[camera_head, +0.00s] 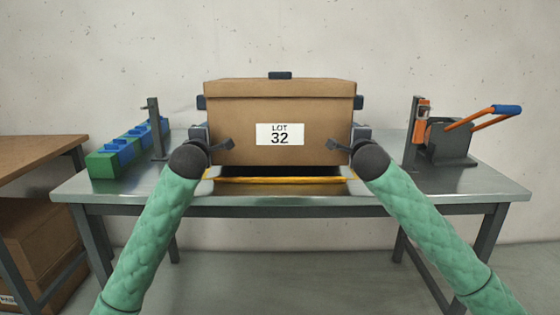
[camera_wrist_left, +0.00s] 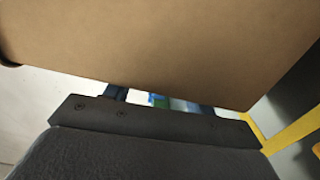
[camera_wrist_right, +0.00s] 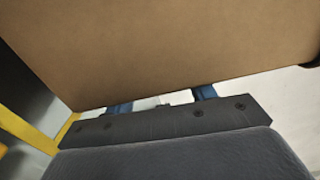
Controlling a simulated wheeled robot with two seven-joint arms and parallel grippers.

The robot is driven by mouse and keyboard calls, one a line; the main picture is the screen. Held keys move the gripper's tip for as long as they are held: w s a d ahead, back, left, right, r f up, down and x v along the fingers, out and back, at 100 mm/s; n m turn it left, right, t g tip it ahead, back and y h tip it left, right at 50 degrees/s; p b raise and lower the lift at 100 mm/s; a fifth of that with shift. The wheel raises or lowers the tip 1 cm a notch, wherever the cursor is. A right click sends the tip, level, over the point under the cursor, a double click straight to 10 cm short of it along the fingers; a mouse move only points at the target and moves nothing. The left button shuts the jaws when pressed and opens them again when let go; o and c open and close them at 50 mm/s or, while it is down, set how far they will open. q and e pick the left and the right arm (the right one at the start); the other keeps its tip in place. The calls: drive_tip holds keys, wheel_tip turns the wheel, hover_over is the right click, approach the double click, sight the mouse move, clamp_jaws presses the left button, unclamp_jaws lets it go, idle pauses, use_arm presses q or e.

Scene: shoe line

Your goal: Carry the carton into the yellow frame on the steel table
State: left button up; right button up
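The brown carton (camera_head: 240,110), with a white "LOT 32" label, is upright between my two grippers, above the steel table (camera_head: 470,183). The yellow frame (camera_head: 280,180) shows as a front bar below the carton, with a dark gap between them; the carton hides the rest. My left gripper (camera_head: 198,133) is at the carton's left side and my right gripper (camera_head: 361,133) at its right side. In both wrist views the carton wall (camera_wrist_left: 160,40) (camera_wrist_right: 160,45) is close, and the finger parts stand apart. The fingertips are hidden.
A green holder with blue blocks (camera_head: 125,150) and a grey post (camera_head: 155,128) stand at the table's left. A grey fixture with an orange, blue-ended lever (camera_head: 450,140) stands at the right. A wooden table (camera_head: 35,155) is at far left, with a carton (camera_head: 40,235) below it.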

use_arm(q)
drive_tip(key=shift+s+d+f+h+b, duration=0.15)
drive_tip(key=shift+d+f+h+b, duration=0.25)
drive_tip(key=shift+d+f+b, duration=0.3)
use_arm(e)
drive_tip(key=shift+s+a+f+y, duration=0.2)
drive_tip(key=shift+a+f+y, duration=0.2)
drive_tip(key=shift+a+f, duration=0.45)
use_arm(q)
drive_tip(key=shift+d, duration=0.1)
use_arm(e)
drive_tip(key=shift+r, duration=0.15)
drive_tip(key=shift+d, duration=0.2)
use_arm(q)
drive_tip(key=shift+a, duration=0.85)
use_arm(e)
drive_tip(key=shift+d, duration=0.75)
use_arm(q)
drive_tip(key=o, duration=0.4)
drive_tip(key=shift+a, duration=0.25)
use_arm(e)
drive_tip(key=shift+d, duration=0.2)
use_arm(q)
drive_tip(key=shift+o, duration=0.5)
drive_tip(key=shift+a, duration=0.2)
use_arm(e)
drive_tip(key=shift+w+d, duration=0.1)
drive_tip(key=shift+d, duration=0.15)
